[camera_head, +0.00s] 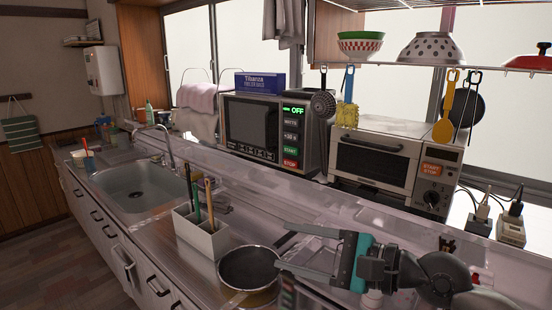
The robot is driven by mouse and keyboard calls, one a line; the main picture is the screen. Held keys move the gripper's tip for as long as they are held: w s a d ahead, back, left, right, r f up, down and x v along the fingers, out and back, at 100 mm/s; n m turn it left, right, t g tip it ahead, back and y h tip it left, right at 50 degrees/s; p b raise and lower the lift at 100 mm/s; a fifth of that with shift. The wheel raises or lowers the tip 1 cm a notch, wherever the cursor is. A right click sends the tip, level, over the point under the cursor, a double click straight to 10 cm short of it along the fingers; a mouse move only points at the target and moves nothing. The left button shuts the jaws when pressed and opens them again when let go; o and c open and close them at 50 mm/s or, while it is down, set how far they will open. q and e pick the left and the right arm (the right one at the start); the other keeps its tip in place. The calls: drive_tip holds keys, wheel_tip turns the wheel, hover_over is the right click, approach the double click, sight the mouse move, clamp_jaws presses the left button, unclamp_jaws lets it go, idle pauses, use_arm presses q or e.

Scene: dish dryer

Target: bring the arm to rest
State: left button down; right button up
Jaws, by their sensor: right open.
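My right arm (440,275) comes in from the lower right over the counter. My right gripper (295,248) points left with its two fingers spread apart, and nothing shows between them. Its lower finger is close to the right rim of a dark frying pan (248,268); I cannot tell whether they touch. My left gripper is not in view.
A white utensil holder (202,238) stands left of the pan, before the sink (140,187). A microwave (262,130) and a toaster oven (392,165) stand behind on a ledge. Bowls, a colander (430,47) and hanging utensils are above.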

wheel_tip(320, 180, up, 5)
drive_tip(key=s+m+t+y, duration=0.1)
drive_tip(key=m+t+y, duration=0.25)
drive_tip(key=m, duration=0.45)
drive_tip(key=w+d+m+t+h, duration=0.1)
drive_tip(key=d+m+t+h, duration=0.25)
drive_tip(key=m, duration=0.55)
drive_tip(key=d+m+t+h, duration=0.2)
drive_tip(key=m+t+h, duration=0.3)
drive_tip(key=m, duration=0.4)
drive_tip(key=s+d+f+m+g+h, duration=0.1)
drive_tip(key=d+f+m+g+h, duration=0.1)
drive_tip(key=d+f+m+h, duration=0.6)
drive_tip(key=s+d+f+m+g+h, duration=0.25)
drive_tip(key=f+m, duration=0.35)
drive_tip(key=m, duration=0.5)
drive_tip(key=s+a+f+m+g+y, duration=0.25)
drive_tip(key=s+f+m+g, duration=0.85)
drive_tip(key=s+f, duration=0.75)
drive_tip(key=s+f+g+b, duration=0.2)
drive_tip(key=s+f+g, duration=0.15)
drive_tip(key=f, duration=1.85)
drive_tip(key=s+d+f+n+h+b, duration=0.1)
drive_tip(key=s+d+f, duration=0.1)
drive_tip(key=s+f, duration=1.3)
drive_tip(key=shift+f, duration=0.3)
